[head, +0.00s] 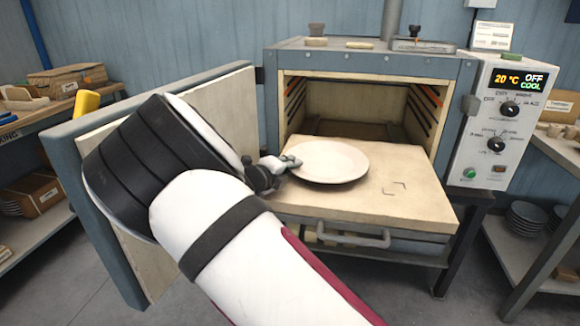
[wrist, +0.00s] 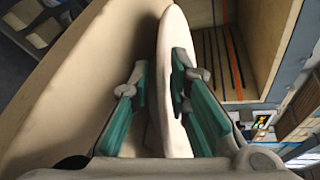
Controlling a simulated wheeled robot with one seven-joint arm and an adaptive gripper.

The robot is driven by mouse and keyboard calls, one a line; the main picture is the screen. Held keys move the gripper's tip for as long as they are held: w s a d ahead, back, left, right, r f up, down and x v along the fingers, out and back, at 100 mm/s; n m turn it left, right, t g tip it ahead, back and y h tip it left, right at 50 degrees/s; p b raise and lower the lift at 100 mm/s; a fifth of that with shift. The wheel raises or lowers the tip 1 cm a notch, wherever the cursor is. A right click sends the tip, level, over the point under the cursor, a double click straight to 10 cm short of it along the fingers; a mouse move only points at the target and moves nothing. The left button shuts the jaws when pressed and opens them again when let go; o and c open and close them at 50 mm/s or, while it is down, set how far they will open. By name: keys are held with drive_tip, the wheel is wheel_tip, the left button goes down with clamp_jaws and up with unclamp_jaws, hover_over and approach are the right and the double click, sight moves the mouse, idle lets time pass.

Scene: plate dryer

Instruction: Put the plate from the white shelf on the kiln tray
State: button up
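The plate (head: 330,161) is round, cream-white and lies level over the kiln tray (head: 405,195), the pale slab in front of the open kiln. It appears to rest on the tray. My gripper (head: 287,163) is at the plate's left rim. In the wrist view the plate (wrist: 172,50) shows nearly edge-on between the two teal fingers of my gripper (wrist: 160,85). The right finger lies close over its upper face. A dark gap shows between the left finger and its underside, so the gripper looks open around the rim. The white shelf cannot be made out.
The kiln chamber (head: 350,120) is open and empty behind the tray. Its door (head: 90,165) stands swung open at left, beside my arm. A control box (head: 500,120) is at right. Shelving (head: 35,120) with boxes stands at left. The tray's right side is clear.

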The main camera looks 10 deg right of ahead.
drive_tip(key=shift+r, duration=0.1)
drive_tip(key=p+v, duration=0.2)
drive_tip(key=v, duration=1)
drive_tip(key=shift+p, duration=0.3)
drive_tip(key=s+d+r+m+g+y, duration=0.1)
drive_tip(key=s+d+r+m+g, duration=0.35)
drive_tip(key=s+d+m, duration=0.55)
drive_tip(key=s+d+r+m+g+y, duration=0.1)
drive_tip(key=s+d+r+m+g, duration=0.2)
drive_tip(key=s+d+m+g, duration=0.55)
drive_tip(key=s+r+m+t+y, duration=0.2)
drive_tip(key=s+m+y, duration=0.5)
drive_tip(key=s+m, duration=1.8)
drive_tip(key=s, duration=0.2)
drive_tip(key=shift+s+r, duration=0.2)
drive_tip(key=shift+s, duration=0.05)
